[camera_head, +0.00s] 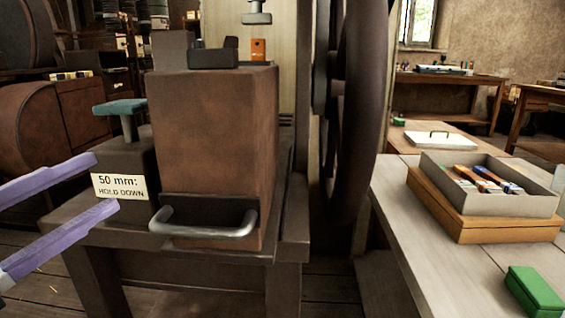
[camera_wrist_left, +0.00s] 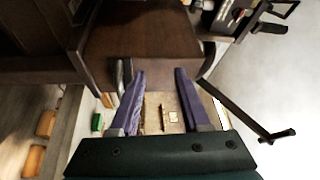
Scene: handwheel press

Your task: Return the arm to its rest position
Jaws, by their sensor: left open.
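My left gripper (camera_head: 106,183) comes in from the left edge, its two purple fingers spread apart with nothing between them. Its tips are in front of the dark box with the "50 mm: HOLD DOWN" label (camera_head: 119,187), left of the press. The wrist view shows the same open fingers (camera_wrist_left: 160,73) pointing toward a brown block face. I cannot tell whether they touch anything. The rest of the left arm is out of the head view. My right gripper is in neither view.
The brown press block (camera_head: 212,135) has a grey bar handle (camera_head: 205,229) at its front. A teal-topped lever (camera_head: 121,109) rises from the labelled box. A large dark handwheel (camera_head: 358,100) stands right of it. A bench at right holds a tray (camera_head: 495,205) and green box (camera_head: 534,290).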

